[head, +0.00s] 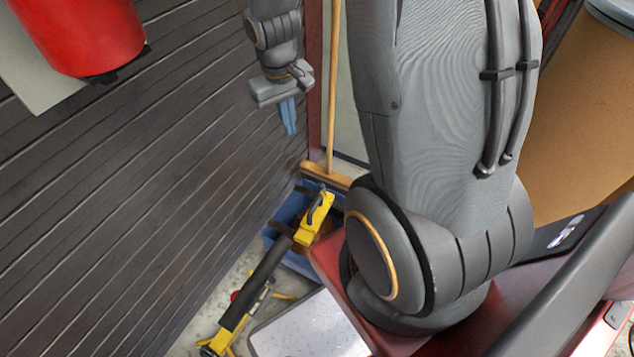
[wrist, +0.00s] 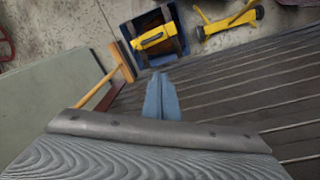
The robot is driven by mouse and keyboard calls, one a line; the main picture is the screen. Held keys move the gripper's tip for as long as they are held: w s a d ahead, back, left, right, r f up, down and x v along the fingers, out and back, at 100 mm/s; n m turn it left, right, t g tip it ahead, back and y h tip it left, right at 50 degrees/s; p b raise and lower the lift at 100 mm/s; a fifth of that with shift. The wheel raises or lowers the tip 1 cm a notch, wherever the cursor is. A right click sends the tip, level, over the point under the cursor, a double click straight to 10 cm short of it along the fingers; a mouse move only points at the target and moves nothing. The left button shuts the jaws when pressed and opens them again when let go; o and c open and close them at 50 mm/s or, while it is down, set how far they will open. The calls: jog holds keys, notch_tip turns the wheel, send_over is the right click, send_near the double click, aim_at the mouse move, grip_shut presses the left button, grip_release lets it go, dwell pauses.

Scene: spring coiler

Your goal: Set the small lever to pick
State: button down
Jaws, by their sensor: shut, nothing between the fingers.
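My gripper (head: 289,117) hangs at the upper middle of the head view, beside the dark slatted wall. Its blue fingers are together with nothing between them. The gripper (wrist: 161,92) also shows in the wrist view, its blue fingertips pointing toward the floor area. The small lever is not recognisable in either view. No label reading pick can be made out.
A dark slatted wall (head: 130,190) fills the left. A red cylinder (head: 80,35) is at the upper left. A broom (head: 332,100) stands behind my gripper. A blue crate (head: 283,217) with a yellow object (head: 314,219) is on the floor. A brown drum (head: 585,110) is at right.

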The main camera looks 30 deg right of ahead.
jog(key=w+d+f+b, duration=0.2)
jog(key=w+d+f, duration=0.2)
jog(key=f, duration=0.4)
jog(key=w+d+f+b, duration=0.3)
jog(key=w+d+f, duration=0.15)
jog(key=f, duration=0.45)
jog(key=t+b, duration=0.1)
jog(key=b, duration=0.3)
send_over(323, 188)
jog(key=w, duration=0.6)
notch_tip(323, 188, down, 17)
jog(key=shift+s+a+r, duration=0.15)
jog(key=shift+s+a, duration=0.05)
jog(key=shift+a, duration=0.15)
notch_tip(323, 188, down, 10)
jog(key=w+b, duration=0.2)
jog(key=b, duration=0.8)
jog(key=shift+s+d+r+b, duration=0.2)
jog(key=shift+s+b, duration=0.8)
jog(key=shift+b, duration=0.75)
jog(key=shift+s+d+r+b, duration=0.15)
jog(key=shift+s+b, duration=0.8)
jog(key=shift+b, duration=0.8)
